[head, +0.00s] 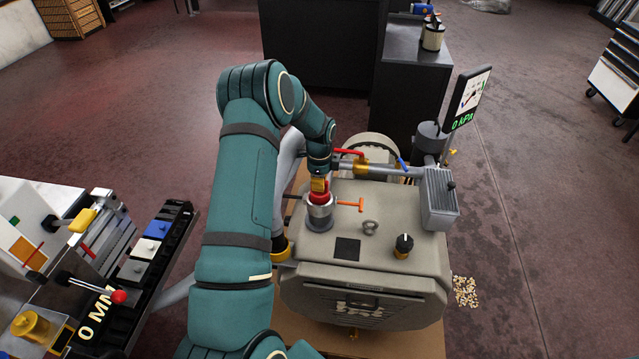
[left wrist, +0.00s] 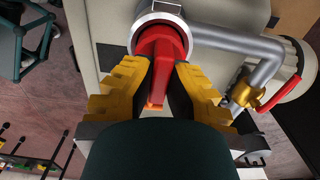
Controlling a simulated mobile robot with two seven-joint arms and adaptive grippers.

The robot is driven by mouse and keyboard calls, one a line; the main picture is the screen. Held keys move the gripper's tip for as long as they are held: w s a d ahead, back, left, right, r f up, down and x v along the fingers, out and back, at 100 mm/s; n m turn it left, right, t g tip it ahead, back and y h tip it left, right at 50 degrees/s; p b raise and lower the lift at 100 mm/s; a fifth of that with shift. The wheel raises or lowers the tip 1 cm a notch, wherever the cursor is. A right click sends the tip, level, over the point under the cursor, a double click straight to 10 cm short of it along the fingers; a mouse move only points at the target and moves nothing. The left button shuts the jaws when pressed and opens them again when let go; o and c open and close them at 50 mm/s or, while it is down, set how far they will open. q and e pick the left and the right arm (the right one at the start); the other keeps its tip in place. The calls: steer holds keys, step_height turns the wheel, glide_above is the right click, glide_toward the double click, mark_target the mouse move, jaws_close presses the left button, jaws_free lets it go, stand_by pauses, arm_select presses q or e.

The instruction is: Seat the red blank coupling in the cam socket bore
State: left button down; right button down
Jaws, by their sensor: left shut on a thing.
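The red blank coupling (head: 319,196) is at the mouth of the cam socket (head: 320,212), a metal collar standing on the grey pump housing. In the left wrist view the red coupling (left wrist: 160,50) lies within the ring of the socket (left wrist: 150,14). I cannot tell how deep it sits. My left gripper (head: 319,183) is above the socket. Its yellow fingers show in the left wrist view (left wrist: 162,75), shut on the coupling's red grip from both sides. An orange cam lever (head: 348,203) sticks out to the right of the socket. My right gripper is not in view.
The pump housing (head: 380,270) carries a black knob (head: 403,243) and a lifting eye (head: 370,228). A pipe with a red-handled valve (head: 350,153) runs behind the socket. A gauge sign (head: 469,98) reads 0 kPa. A bench with blocks (head: 150,245) stands at left.

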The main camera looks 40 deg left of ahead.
arm_select(q)
steer(key=shift+f, duration=0.2)
steer(key=c, duration=1.1)
jaws_free()
steer(key=shift+c, duration=0.2)
steer(key=shift+r, duration=0.1)
